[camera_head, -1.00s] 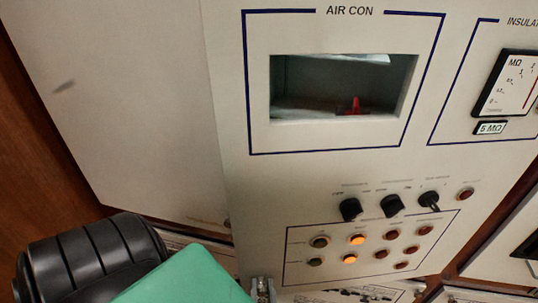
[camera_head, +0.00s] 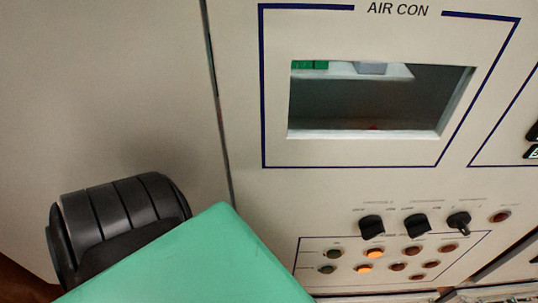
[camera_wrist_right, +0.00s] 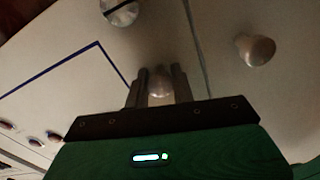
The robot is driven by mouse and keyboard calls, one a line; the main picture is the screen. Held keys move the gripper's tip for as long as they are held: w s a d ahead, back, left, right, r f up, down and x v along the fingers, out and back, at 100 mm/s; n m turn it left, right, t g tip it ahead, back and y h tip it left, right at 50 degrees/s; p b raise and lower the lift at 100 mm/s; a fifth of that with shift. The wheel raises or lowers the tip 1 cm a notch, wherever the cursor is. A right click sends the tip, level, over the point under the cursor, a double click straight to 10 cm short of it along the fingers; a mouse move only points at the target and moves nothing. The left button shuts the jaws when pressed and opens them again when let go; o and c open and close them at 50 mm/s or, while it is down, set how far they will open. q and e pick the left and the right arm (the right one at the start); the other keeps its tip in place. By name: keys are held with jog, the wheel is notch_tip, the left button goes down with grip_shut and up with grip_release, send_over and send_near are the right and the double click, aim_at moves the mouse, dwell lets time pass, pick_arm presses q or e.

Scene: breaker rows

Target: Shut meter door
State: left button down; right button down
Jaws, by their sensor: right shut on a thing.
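The pale AIR CON panel (camera_head: 340,185) has a rectangular window (camera_head: 370,100), and a dark seam (camera_head: 214,70) separates it from a plain pale panel (camera_head: 110,90) on the left. Which panel is the meter door, and whether it is fully shut, I cannot tell. In the right wrist view, my right gripper (camera_wrist_right: 160,80) is shut on a small silver knob (camera_wrist_right: 160,88) close to a seam. In the head view, a green and black part of my own arm hides the lower left, and no fingertips show. My left gripper is not in view.
Black rotary knobs (camera_head: 417,225) and several round lamps (camera_head: 375,253), some lit orange, sit below the window. Two more silver knobs, one upper left (camera_wrist_right: 118,10) and one right (camera_wrist_right: 255,49), stick out near my right gripper.

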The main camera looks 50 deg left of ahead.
jog(key=shift+w+a+r, duration=0.1)
jog(key=shift+a+r, duration=0.05)
jog(key=shift+r, duration=0.1)
jog(key=c, duration=1.3)
grip_release()
jog(key=shift+o, duration=0.7)
jog(key=shift+w, duration=0.1)
jog(key=shift+s+d+f+b, duration=0.25)
jog(key=shift+s+f+b, duration=0.05)
jog(key=shift+s, duration=0.1)
jog(key=b+v, duration=0.4)
jog(key=v, duration=0.9)
jog(key=shift+d, duration=0.2)
